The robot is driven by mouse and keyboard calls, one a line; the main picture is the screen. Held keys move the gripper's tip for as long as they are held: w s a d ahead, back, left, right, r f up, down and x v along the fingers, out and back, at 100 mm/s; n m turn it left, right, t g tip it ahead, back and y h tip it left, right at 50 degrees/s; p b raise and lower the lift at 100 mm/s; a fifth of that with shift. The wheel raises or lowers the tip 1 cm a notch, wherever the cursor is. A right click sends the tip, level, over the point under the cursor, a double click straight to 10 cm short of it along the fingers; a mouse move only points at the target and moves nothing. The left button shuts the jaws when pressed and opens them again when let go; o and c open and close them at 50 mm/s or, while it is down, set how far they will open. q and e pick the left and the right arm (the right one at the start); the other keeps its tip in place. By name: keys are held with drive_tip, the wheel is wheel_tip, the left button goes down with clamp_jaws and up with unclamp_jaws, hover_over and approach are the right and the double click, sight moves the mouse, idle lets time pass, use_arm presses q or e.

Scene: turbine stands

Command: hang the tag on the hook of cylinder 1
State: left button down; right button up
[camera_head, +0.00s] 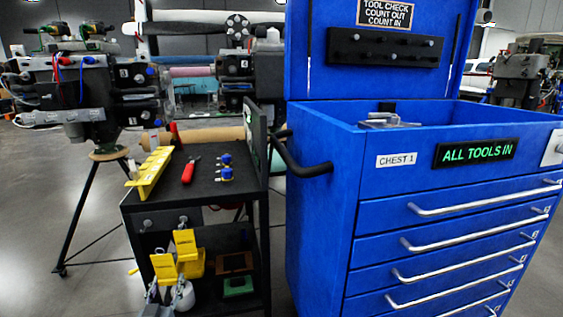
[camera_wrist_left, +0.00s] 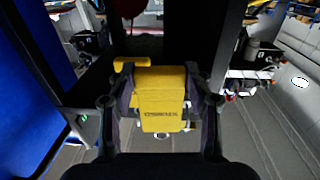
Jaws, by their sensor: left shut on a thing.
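In the left wrist view my left gripper (camera_wrist_left: 161,95) is shut on a yellow tag (camera_wrist_left: 160,103), with a finger on each side of it. The lettering on the tag is too blurred to read. In the head view a yellow tag (camera_head: 163,267) shows low at the front of the black cart, beside grey gripper parts (camera_head: 167,290). Another yellow tag (camera_head: 186,244) is close to it, up and to the right, below a round knob. Black units on the stand (camera_head: 125,76) at the left carry small white labels that I cannot read surely. I cannot make out cylinder 1's hook. My right gripper does not show.
The cart (camera_head: 220,178) holds a yellow rack (camera_head: 150,172), a red-handled tool (camera_head: 189,171) and blue-topped fittings (camera_head: 226,174). A blue tool chest (camera_head: 323,205) stands close on its right. Floor is open left of the cart, around the stand's tripod legs (camera_head: 85,205).

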use_arm(q)
drive_tip(key=s+d+f+m+h, duration=0.25)
drive_tip(key=s+d, duration=0.45)
drive_tip(key=d, duration=0.6)
drive_tip(key=s+r+p, duration=0.3)
drive_tip(key=r+p, duration=2.7)
drive_tip(key=p, duration=0.4)
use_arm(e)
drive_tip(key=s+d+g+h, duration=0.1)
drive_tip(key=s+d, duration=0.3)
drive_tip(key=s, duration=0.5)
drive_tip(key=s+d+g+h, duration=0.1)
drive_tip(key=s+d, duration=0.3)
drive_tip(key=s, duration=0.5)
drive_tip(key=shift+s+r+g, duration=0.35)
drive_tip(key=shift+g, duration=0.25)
use_arm(q)
drive_tip(key=shift+n, duration=0.25)
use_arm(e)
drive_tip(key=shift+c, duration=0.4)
